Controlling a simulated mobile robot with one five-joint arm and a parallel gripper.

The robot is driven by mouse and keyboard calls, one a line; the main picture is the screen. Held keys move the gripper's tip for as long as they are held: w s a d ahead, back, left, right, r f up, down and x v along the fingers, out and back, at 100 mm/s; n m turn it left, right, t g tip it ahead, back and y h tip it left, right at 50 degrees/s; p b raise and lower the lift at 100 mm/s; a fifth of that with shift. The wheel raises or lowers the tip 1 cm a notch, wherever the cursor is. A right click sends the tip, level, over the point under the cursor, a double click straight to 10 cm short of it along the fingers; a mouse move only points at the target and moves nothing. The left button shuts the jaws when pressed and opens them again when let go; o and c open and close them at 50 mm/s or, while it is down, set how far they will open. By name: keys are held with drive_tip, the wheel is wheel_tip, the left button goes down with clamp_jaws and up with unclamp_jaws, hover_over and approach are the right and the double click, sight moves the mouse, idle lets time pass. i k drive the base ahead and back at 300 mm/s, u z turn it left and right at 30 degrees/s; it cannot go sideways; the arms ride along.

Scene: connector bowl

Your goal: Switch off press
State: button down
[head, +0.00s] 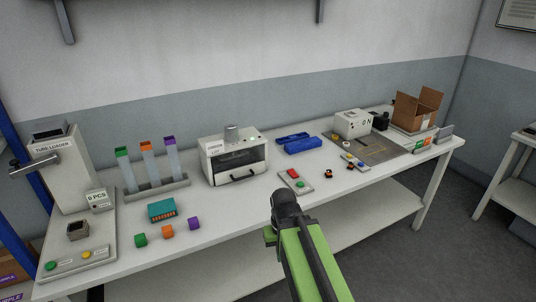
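My gripper (285,203) is at the end of my green arm, low in the centre, in front of the bench. Its fingers are not clear, and I see nothing held.
The tube loader (68,180) stands at the left, beside colored tubes (147,162) and several small colored blocks (167,231). A white oven-like box (233,158) and blue tray (298,143) are mid-bench. A cardboard box (415,109) is far right. Floor is free at right.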

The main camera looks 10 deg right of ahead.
sight(291, 172)
drive_tip(key=u, duration=0.35)
drive_tip(key=i, duration=1.25)
drive_tip(key=u, duration=0.3)
